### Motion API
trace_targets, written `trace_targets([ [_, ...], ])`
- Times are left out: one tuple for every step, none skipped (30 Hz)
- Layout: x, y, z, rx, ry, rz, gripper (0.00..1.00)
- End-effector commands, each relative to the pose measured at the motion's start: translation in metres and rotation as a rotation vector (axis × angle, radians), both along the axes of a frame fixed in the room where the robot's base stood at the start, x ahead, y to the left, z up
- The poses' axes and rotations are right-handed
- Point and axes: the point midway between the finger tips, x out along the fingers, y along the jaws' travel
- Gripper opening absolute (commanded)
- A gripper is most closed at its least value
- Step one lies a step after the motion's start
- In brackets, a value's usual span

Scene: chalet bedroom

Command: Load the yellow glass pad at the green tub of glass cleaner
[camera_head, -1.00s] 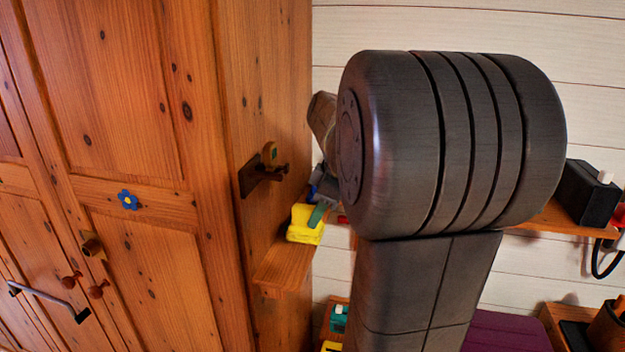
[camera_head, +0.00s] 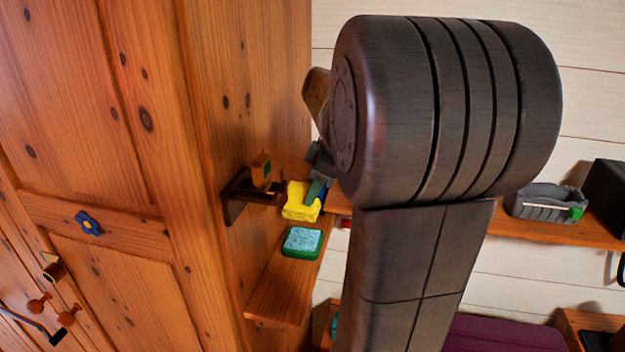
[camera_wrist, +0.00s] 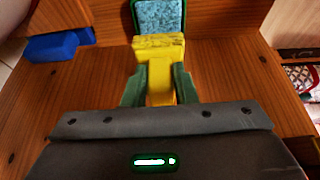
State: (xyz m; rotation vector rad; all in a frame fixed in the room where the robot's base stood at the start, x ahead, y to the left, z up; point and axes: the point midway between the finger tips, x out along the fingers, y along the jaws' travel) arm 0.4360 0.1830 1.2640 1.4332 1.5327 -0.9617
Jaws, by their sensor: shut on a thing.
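The yellow glass pad (camera_head: 299,203) is held in my gripper (camera_head: 318,190), and it also shows in the wrist view (camera_wrist: 159,62) between the two green fingers of my gripper (camera_wrist: 159,88). The green tub of glass cleaner (camera_head: 302,243) sits on a small wooden shelf, with a pale blue speckled surface on top. In the head view the pad appears beyond the tub, with a strip of shelf between them. In the wrist view the tub (camera_wrist: 158,14) lies just past the pad's far edge; contact there is unclear. My arm hides part of my gripper in the head view.
The small shelf (camera_head: 278,290) is bare in front of the tub. A wooden peg (camera_head: 262,170) juts from the cabinet side close to the pad. A blue block (camera_wrist: 55,46) lies left in the wrist view.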

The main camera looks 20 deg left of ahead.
Motion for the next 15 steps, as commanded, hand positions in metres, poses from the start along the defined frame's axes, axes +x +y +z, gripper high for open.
trace_targets([
  [0.000, 0.000, -0.001, 0.000, 0.000, 0.000, 0.07],
  [0.000, 0.000, -0.002, 0.000, 0.001, 0.000, 0.07],
  [0.000, 0.000, -0.005, 0.000, 0.001, -0.001, 0.07],
  [0.000, 0.000, -0.007, 0.000, 0.001, -0.001, 0.07],
  [0.000, 0.000, -0.009, 0.000, 0.001, -0.001, 0.07],
  [0.000, 0.000, -0.013, 0.000, 0.003, -0.001, 0.07],
  [0.000, 0.000, -0.016, 0.000, 0.003, -0.001, 0.07],
  [0.000, 0.000, -0.019, 0.000, 0.003, -0.001, 0.07],
  [0.000, 0.000, -0.024, -0.001, 0.003, -0.001, 0.07],
  [0.000, 0.000, -0.027, -0.001, 0.003, 0.000, 0.07],
  [-0.001, 0.000, -0.030, -0.001, 0.003, 0.000, 0.07],
  [0.000, 0.000, -0.037, 0.000, 0.001, -0.001, 0.07],
  [0.000, 0.000, -0.040, 0.000, 0.001, -0.001, 0.07],
  [0.000, 0.000, -0.043, 0.000, 0.001, -0.001, 0.07],
  [0.000, 0.000, -0.047, 0.000, 0.001, -0.001, 0.07],
])
